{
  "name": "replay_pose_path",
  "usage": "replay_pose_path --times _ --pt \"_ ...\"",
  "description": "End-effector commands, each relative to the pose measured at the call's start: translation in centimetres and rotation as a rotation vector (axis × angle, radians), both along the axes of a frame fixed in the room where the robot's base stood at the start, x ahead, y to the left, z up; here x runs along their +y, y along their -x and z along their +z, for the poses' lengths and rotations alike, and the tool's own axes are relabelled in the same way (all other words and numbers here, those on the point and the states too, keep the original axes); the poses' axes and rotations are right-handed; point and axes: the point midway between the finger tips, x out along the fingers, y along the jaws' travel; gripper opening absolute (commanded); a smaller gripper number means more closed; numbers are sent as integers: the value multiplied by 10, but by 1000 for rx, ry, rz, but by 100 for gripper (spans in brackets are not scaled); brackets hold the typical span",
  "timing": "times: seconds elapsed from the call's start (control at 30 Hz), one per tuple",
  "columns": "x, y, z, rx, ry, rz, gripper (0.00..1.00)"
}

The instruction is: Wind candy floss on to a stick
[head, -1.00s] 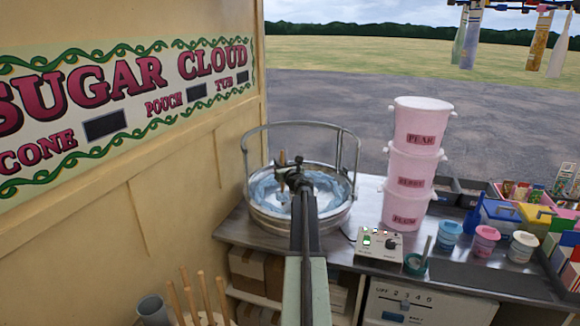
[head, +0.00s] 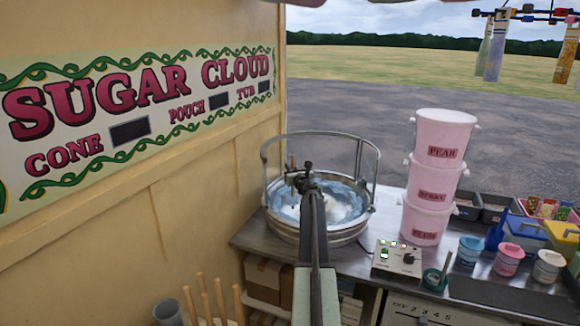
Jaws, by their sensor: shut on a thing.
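The candy floss machine is a round metal bowl (head: 308,234) with a wire guard rail, standing on the steel counter by the wall. Pale blue floss (head: 285,198) lines the bowl, and a whiter patch (head: 346,208) shows right of my arm. My gripper (head: 298,176) is over the far left part of the bowl, shut on a thin stick (head: 291,161), of which only a short upper end shows. The stick's lower part is hidden, so I cannot tell how much floss is on it.
Spare wooden sticks (head: 219,298) stand at the lower left near a grey cup (head: 168,312). A control box (head: 397,260) with green lights sits right of the bowl. Stacked pink tubs (head: 436,180) stand behind it, with small pots (head: 509,260) further right. The cream wall (head: 200,215) closes the left side.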

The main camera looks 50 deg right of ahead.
Motion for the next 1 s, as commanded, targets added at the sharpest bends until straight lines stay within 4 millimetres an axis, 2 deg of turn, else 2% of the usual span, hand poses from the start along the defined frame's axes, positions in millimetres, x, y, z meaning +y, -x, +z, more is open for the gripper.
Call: replay_pose_path --times 0.03,0.37,0.67,1.0 --pt "8 9 0 0 0 0 0" --pt "20 63 0 0 0 -1 0" --pt "7 113 0 0 0 -1 0" --pt "-30 157 0 0 0 -1 0"
